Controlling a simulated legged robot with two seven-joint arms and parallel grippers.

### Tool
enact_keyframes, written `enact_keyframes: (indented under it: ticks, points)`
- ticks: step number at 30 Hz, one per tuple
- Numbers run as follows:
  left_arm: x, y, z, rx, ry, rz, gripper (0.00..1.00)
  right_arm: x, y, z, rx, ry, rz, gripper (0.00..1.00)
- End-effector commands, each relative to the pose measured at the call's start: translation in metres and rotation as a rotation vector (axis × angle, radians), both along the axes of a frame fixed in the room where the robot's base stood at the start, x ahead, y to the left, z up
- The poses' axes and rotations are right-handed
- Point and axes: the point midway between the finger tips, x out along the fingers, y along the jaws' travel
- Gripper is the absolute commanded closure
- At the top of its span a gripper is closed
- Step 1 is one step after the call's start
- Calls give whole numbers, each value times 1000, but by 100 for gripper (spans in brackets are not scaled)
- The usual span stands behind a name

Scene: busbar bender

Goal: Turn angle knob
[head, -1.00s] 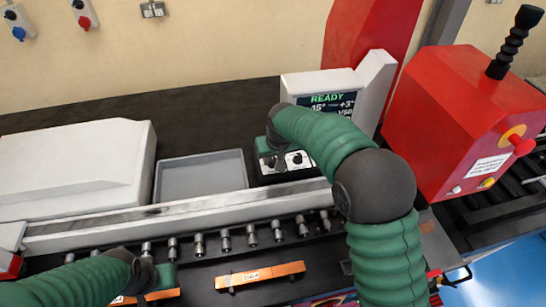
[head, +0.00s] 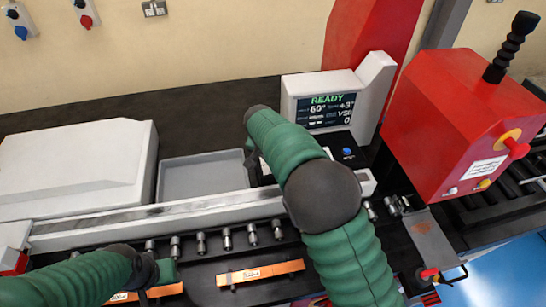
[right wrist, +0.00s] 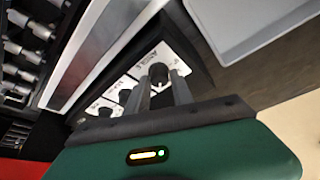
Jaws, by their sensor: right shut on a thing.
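The angle knob (right wrist: 158,72) is a small black knob on a white labelled plate in the right wrist view. My right gripper (right wrist: 167,84) is shut on it, with a finger on each side. In the head view my right arm hides the knob and most of its panel. The display (head: 330,108) reads READY, with 60° and +3° on it. My left gripper (head: 152,277) is low on the left by an orange bar (head: 145,293); its fingers are not clear enough to judge.
More black knobs (right wrist: 125,96) sit beside the held one. A grey tray (head: 205,178) lies left of the panel. A metal rail (head: 150,216) runs in front, with several metal pins before it. Another orange bar (head: 260,273) lies nearer. A blue button (head: 347,153) is right of my arm.

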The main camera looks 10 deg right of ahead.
Motion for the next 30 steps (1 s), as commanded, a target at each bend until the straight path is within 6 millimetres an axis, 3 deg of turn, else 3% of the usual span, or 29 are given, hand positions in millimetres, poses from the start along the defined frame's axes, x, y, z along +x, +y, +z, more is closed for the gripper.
enact_keyframes:
  ticks: [12, 13, 17, 26, 30]
  points:
    - [0, 0, 0, 0, 0, 0, 64, 0, 2, -1, 3, 1, -7, 100]
    - [0, 0, 0, 0, 0, 0, 64, 0, 2, -1, 3, 1, -7, 69]
    - [0, 0, 0, 0, 0, 0, 64, 0, 1, -1, 2, 1, -7, 52]
    - [0, 0, 0, 0, 0, 0, 64, 0, 1, 0, 1, 0, -7, 52]
    - [0, 0, -4, 0, 0, 0, 64, -4, 4, 13, 2, -2, -6, 52]
